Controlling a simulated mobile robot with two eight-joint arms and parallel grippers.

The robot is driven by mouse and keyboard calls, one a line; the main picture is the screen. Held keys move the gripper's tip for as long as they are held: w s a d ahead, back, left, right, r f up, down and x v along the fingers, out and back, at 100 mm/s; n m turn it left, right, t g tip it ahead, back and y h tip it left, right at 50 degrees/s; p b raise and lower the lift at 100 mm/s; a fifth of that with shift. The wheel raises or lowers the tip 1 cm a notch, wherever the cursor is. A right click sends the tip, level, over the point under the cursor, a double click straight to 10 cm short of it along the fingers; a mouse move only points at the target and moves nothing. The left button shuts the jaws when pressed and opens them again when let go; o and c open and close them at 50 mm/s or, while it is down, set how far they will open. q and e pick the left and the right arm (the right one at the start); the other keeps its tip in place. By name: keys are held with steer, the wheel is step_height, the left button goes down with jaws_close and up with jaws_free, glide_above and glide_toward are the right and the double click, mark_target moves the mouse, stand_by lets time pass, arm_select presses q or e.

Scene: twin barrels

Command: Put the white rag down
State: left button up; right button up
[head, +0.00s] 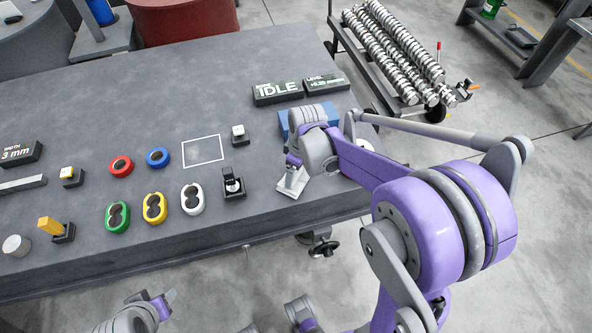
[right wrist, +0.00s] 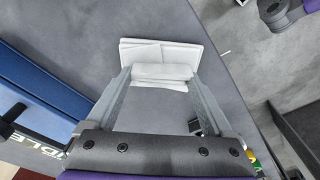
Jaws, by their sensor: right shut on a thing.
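The white rag (head: 292,183) shows at the right end of the grey table, below my right gripper (head: 292,163). In the right wrist view the rag (right wrist: 165,50) looks folded, with a thick fold pinched between the two fingers of my right gripper (right wrist: 163,75) and a flat part spreading beyond them. I cannot tell whether its lower edge touches the tabletop. My left gripper (head: 158,298) is low in the head view, in front of the table's front edge and away from the rag; its fingertips are too small to judge.
A blue block (head: 308,118) lies behind my right gripper, near the IDLE display (head: 277,92). A black stand (head: 232,184) is left of the rag. A white square outline (head: 203,151) on the table is empty. The table's right edge is close to the rag.

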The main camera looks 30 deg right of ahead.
mark_target(300, 181)
steer(key=shift+f, duration=0.2)
steer(key=o, duration=1.3)
steer(key=shift+r, duration=0.1)
steer(key=shift+o, duration=0.2)
steer(key=shift+r, duration=0.35)
step_height(300, 181, up, 11)
steer(key=s+p, duration=0.1)
steer(key=p, duration=0.1)
steer(key=s+a+f+m+t, duration=0.2)
steer(key=s+a+m, duration=0.1)
steer(key=s, duration=0.5)
steer(key=s+a+f+m+t, duration=0.2)
steer(key=s+a+m, duration=0.1)
steer(key=s, duration=0.4)
steer(key=shift+s+a+f+h, duration=0.25)
steer(key=shift+s+a+h, duration=0.15)
steer(key=shift+a, duration=0.1)
